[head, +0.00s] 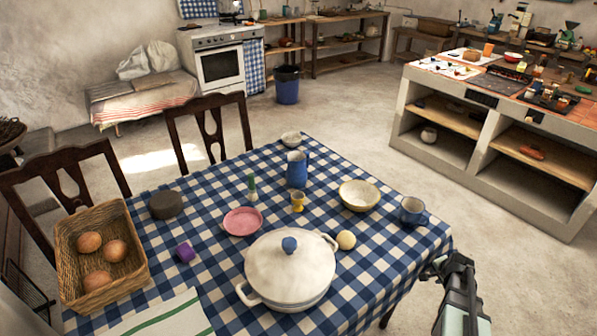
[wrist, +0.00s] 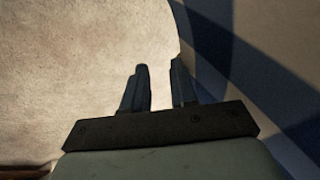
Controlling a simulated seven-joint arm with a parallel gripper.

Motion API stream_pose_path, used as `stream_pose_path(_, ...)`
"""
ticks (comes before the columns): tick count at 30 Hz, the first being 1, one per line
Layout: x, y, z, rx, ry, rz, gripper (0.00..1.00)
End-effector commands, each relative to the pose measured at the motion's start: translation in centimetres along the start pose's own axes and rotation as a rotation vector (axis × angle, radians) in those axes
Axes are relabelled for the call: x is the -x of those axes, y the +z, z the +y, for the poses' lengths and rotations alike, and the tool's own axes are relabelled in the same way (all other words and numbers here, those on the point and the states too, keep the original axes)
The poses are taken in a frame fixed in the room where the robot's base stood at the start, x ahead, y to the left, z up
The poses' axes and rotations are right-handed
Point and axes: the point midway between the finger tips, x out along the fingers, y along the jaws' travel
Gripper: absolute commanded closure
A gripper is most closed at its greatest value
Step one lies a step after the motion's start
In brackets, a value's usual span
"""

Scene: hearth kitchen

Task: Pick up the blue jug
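The blue jug (head: 297,171) stands upright near the middle of the checked tablecloth in the head view, with a bowl and an egg cup close by. My gripper (head: 437,268) is off the table's right edge in the head view, well apart from the jug. In the wrist view my gripper (wrist: 160,85) shows two dark fingers with a gap between them, and nothing is held. The jug does not show in the wrist view, only pale floor and a blue-and-white cloth edge.
The table (head: 205,188) also bears a cream bowl (head: 359,196), a blue mug (head: 413,211), a white lidded pot (head: 290,272), an egg cup (head: 297,201), a pink plate (head: 243,222) and a bread basket (head: 75,236). Chairs stand at left. Floor is open at right.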

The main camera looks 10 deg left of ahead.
Motion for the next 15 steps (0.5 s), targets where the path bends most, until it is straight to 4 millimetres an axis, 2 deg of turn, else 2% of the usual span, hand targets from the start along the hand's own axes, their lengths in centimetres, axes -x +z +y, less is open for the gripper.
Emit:
stream_pose_path(1,0.7,-2.5,-1.0,-0.041,-0.028,0.035,0.73)
stream_pose_path(6,3.7,-9.3,-3.8,-0.184,-0.124,0.132,0.73)
stream_pose_path(9,5.7,-12.8,-5.6,-0.269,-0.185,0.176,0.73)
stream_pose_path(15,9.2,-18.0,-9.2,-0.431,-0.303,0.215,0.73)
